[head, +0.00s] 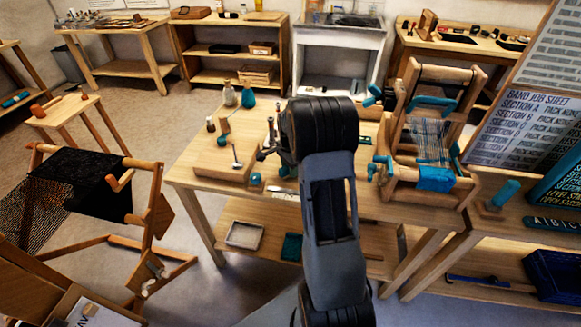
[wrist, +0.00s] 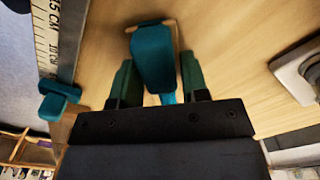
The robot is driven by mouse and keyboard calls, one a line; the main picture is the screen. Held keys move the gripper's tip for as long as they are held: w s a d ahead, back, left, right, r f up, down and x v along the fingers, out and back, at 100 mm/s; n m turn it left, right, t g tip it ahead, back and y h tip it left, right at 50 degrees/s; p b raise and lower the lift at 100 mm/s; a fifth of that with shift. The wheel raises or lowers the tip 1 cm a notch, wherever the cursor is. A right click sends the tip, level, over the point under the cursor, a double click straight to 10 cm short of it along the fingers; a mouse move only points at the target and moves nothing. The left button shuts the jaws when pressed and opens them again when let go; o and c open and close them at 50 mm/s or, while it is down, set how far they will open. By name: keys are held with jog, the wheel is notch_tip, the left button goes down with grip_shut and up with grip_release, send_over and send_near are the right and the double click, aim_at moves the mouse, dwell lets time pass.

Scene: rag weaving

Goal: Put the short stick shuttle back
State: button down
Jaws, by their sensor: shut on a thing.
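My gripper (wrist: 156,78) shows in the wrist view, its two green fingers closed on a teal piece with a thin pale wooden end (wrist: 153,52). This looks like the short stick shuttle wound with teal yarn. It points away from the wrist, over a pale wooden top (wrist: 225,45). I cannot tell whether it touches that top. In the head view my dark arm stands in front of the middle table and hides the held piece. No place for the shuttle can be made out.
A ruler (wrist: 45,40) with a teal block (wrist: 58,100) lies left in the wrist view; a pale metal-like object (wrist: 302,70) is at right. A table loom (head: 428,150) stands right of my arm.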

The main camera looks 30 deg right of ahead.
jog(key=shift+f, duration=0.15)
jog(key=c, duration=0.6)
grip_release()
notch_tip(320, 180, up, 12)
jog(key=s+a+r+n+t, duration=0.2)
jog(key=s+a+r+n, duration=0.3)
jog(key=s+a+n, duration=0.55)
jog(key=shift+s+a+f+n+t+p, duration=0.15)
jog(key=shift+s+a+f+n, duration=0.35)
jog(key=shift+s+a+n, duration=0.85)
jog(key=shift+s+a+f+n+t+p, duration=0.15)
jog(key=shift+s+a+f+n, duration=0.3)
jog(key=shift+s+a+n, duration=0.85)
jog(key=shift+s+a+f+n+t+p, duration=0.15)
jog(key=shift+s+a+f+n, duration=0.35)
jog(key=shift+s+a+n, duration=0.8)
